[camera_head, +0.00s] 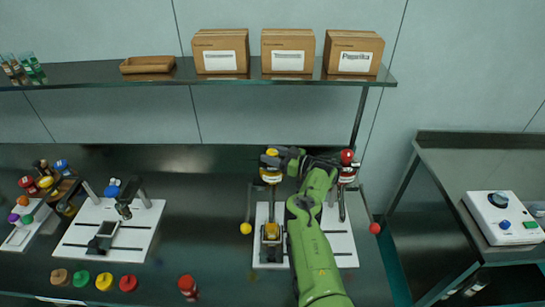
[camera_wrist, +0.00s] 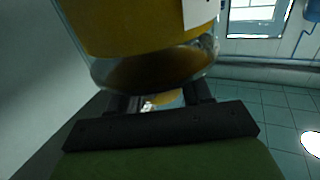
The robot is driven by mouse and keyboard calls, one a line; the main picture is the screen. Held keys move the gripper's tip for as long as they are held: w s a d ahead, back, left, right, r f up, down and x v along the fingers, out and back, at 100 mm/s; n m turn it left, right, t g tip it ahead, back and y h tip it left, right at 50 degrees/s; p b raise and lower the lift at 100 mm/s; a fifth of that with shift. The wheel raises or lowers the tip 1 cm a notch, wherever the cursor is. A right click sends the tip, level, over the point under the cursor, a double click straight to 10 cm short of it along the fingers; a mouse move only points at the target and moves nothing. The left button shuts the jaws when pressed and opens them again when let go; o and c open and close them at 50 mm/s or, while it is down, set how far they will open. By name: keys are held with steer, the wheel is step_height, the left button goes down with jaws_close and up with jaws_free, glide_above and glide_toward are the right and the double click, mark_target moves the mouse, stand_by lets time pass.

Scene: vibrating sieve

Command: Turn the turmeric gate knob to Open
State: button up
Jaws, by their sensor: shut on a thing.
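A yellow ball knob (camera_head: 246,228) hangs at the lower end of a thin rod on the left of the sieve stand, apart from my gripper. A yellow-filled jar (camera_head: 271,177) with a yellow top stands at the back left of the stand. My gripper (camera_head: 279,158) is at this jar, reaching in from the right. In the wrist view the jar (camera_wrist: 140,28) fills the top, with a white label and clear glass rim, close in front of the fingers (camera_wrist: 160,100). The fingers appear shut on the jar; the contact is partly hidden. Position markings for the knob are not readable.
A red-topped jar (camera_head: 347,175) and red ball knob (camera_head: 375,229) are on the stand's right. A white base plate (camera_head: 340,245) carries a yellow-filled container (camera_head: 271,233). Left are another white plate (camera_head: 75,235) and coloured lids (camera_head: 104,282). A shelf (camera_head: 230,80) with boxes hangs above.

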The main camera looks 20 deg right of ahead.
steer(key=shift+r+n+g+y, duration=0.1)
steer(key=shift+n+g+y, duration=0.2)
steer(key=shift+y, duration=0.1)
steer(key=o, duration=0.9)
steer(key=shift+o, duration=0.2)
